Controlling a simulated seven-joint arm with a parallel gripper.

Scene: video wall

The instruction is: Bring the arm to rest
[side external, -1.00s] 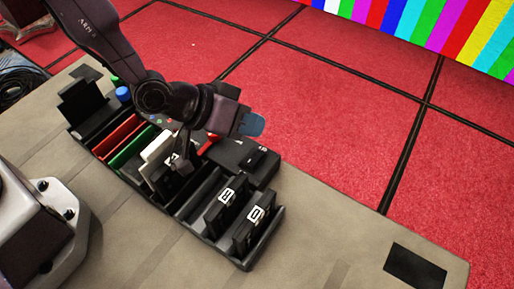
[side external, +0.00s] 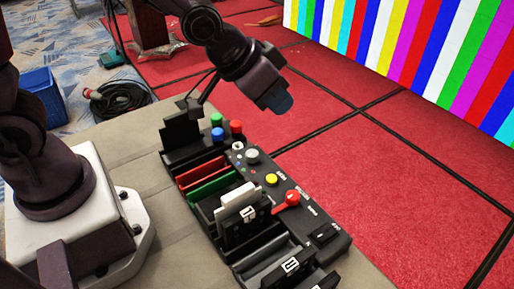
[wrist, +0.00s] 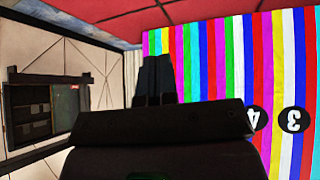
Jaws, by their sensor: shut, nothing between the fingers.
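My gripper (side external: 280,103) is in the air beyond and above the far end of the black rack and control panel in the side view. It points away from my base, toward the video wall. Its fingers are together and empty; in the wrist view the closed fingers (wrist: 155,80) stand out past the dark hand body. A thin dark bracket hangs from my wrist close to a tall black block (side external: 181,130) in the picture; I cannot tell how far apart they are. The gripper touches nothing that I can see.
The rack holds red (side external: 201,171), green (side external: 213,187) and white (side external: 238,198) cards. The panel beside it has coloured buttons and a red lever (side external: 288,200). A striped video wall (side external: 420,50) is ahead. A blue bin (side external: 42,95) stands at left. Red floor is open beyond the table.

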